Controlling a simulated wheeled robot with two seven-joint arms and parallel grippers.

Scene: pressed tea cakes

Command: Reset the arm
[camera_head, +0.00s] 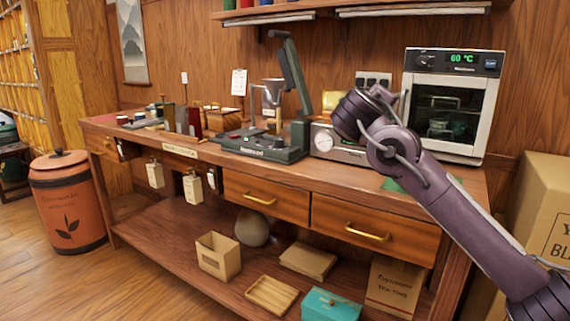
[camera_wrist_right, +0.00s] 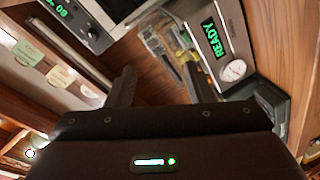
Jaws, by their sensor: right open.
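My right arm comes in from the lower right in the head view and is bent above the right part of the wooden workbench (camera_head: 468,182). Its gripper is hidden behind the arm there. In the right wrist view, my right gripper (camera_wrist_right: 160,88) has its two dark fingers spread apart, with nothing between them. Beyond the fingers are the steel device with a green READY display (camera_wrist_right: 213,40) and the oven (camera_wrist_right: 88,22). My left gripper is not in either view.
The oven (camera_head: 453,107) stands at the bench's back right. A dark green press (camera_head: 265,150) stands mid-bench, beside the steel device (camera_head: 342,148). Drawers (camera_head: 375,232) line the front.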

